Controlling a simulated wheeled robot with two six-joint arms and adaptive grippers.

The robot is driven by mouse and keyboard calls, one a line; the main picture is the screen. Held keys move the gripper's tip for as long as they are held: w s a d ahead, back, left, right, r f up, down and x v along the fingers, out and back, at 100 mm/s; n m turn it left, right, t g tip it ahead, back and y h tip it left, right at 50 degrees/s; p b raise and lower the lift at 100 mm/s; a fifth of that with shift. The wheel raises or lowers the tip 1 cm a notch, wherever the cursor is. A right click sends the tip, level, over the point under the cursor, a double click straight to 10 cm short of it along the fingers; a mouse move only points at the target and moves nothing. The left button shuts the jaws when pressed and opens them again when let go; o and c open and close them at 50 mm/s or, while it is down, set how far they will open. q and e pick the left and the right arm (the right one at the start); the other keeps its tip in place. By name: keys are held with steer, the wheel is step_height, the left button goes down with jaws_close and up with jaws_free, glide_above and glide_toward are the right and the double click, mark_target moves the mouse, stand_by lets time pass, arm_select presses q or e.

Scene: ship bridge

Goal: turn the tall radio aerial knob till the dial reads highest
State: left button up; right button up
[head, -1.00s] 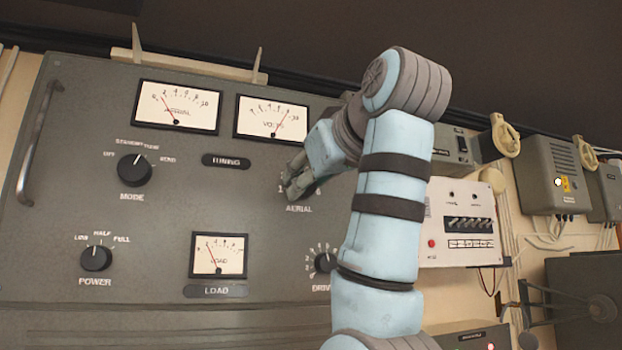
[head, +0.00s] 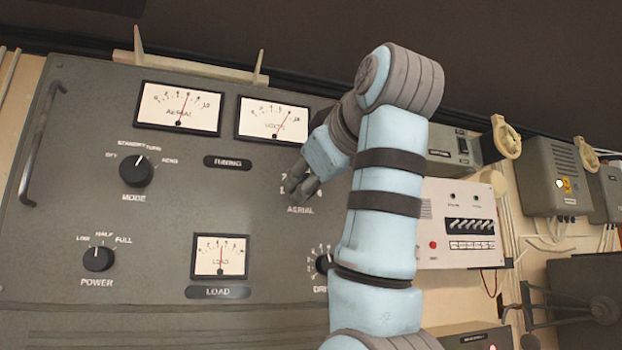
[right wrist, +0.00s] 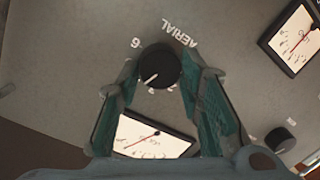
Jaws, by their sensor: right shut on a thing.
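The grey radio panel carries the aerial dial (head: 179,108) at the upper left of the head view. Its red needle stands near upright, a little right of mid scale. The aerial knob, mostly hidden behind my gripper in the head view, shows as a black round knob (right wrist: 158,66) with a white pointer line in the right wrist view. My right gripper (head: 298,188) is shut on this knob, with one finger on each side of it in the right wrist view (right wrist: 161,76). My left gripper is not in view.
The volts dial (head: 273,120) is above the knob and the load dial (head: 219,257) below left. The mode knob (head: 136,170), power knob (head: 98,258) and partly hidden drive knob (head: 323,263) share the panel. A white switch box (head: 460,222) is right of my arm.

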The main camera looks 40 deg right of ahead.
steer(key=o, duration=1.2)
steer(key=shift+w, duration=0.1)
steer(key=shift+c, duration=0.2)
